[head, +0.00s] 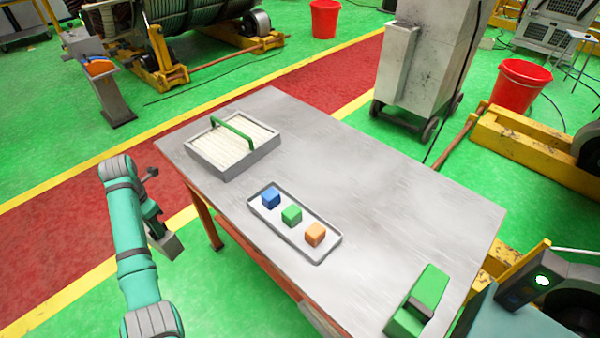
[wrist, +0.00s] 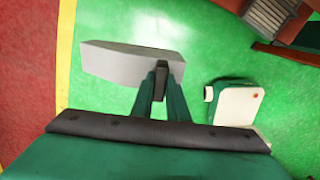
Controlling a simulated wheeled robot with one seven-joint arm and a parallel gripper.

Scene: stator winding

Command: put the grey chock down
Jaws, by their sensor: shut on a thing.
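The grey chock (wrist: 125,62) is a plain grey block held at the tips of my gripper (wrist: 162,78) in the wrist view. It is in the air over the green floor. In the head view the grey chock (head: 172,246) hangs at the end of my arm, to the left of the table and apart from it. My gripper (head: 160,228) is shut on it. The fingers hide a small part of the chock in the wrist view.
The metal table (head: 370,180) bears a crate with a green handle (head: 255,158), a tray (head: 318,258) with blue, green and orange cubes, and a green block-like thing (head: 420,300).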

